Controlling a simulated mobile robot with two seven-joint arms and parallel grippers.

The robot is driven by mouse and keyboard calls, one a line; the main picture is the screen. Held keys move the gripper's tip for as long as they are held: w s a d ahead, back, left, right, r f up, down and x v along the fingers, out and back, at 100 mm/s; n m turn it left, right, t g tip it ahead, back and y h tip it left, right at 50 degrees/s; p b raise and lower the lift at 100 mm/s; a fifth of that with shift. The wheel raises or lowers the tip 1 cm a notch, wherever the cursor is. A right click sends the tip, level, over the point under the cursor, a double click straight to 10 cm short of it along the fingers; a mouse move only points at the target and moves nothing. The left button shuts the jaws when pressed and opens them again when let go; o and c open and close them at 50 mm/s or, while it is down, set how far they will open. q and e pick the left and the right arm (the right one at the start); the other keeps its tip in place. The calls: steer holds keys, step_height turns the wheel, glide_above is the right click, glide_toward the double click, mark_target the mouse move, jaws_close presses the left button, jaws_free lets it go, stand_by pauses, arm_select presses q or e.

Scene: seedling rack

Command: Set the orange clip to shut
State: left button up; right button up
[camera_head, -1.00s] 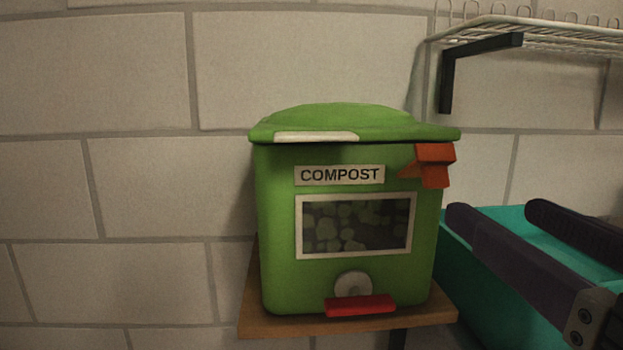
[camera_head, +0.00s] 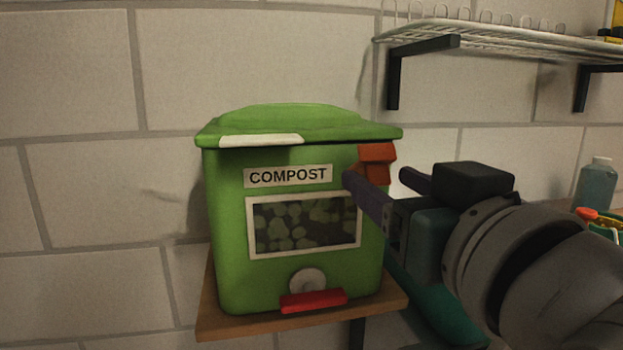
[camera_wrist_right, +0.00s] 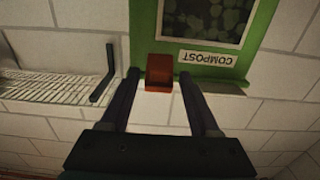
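The orange clip (camera_head: 377,152) is at the upper right corner of the green compost bin (camera_head: 228,235), just below its lid. Its lower part is partly hidden behind a finger of my right gripper (camera_head: 378,176). In the right wrist view, which is upside down, the orange clip (camera_wrist_right: 160,66) lies between the two dark fingertips of the right gripper (camera_wrist_right: 160,78). The fingers are spread apart, with gaps beside the clip, so the gripper is open. I cannot tell whether a finger touches the clip. My left gripper is not in view.
The bin stands on a wooden shelf (camera_head: 240,327); its lid (camera_head: 300,122) is down. A wire rack (camera_head: 500,36) on black brackets is on the wall at upper right. A teal container (camera_head: 440,312) is below my right arm. A bluish bottle (camera_head: 595,188) stands at far right.

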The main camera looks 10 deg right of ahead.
mark_target(377, 147)
jaws_close()
stand_by(0.3)
steer(key=shift+r+p, duration=0.3)
steer(key=shift+p, duration=0.25)
steer(key=w+r+g+p, duration=0.1)
steer(key=g+p, duration=0.2)
steer(key=p, duration=0.5)
steer(key=w+r+g+p, duration=0.1)
steer(key=r+g+p, duration=0.1)
steer(key=p, duration=0.7)
steer(key=w+r+g+p, duration=0.1)
steer(key=r+g+p, duration=0.1)
steer(key=p, duration=0.7)
steer(key=shift+a+r+g, duration=0.1)
steer(key=shift+r+g, duration=0.1)
steer(key=shift+g, duration=0.7)
steer(key=shift+w+g+p, duration=0.4)
steer(key=shift+g+p, duration=0.3)
steer(key=shift+p, duration=0.1)
steer(key=shift+w+g+p, duration=0.4)
steer(key=shift+g, duration=0.5)
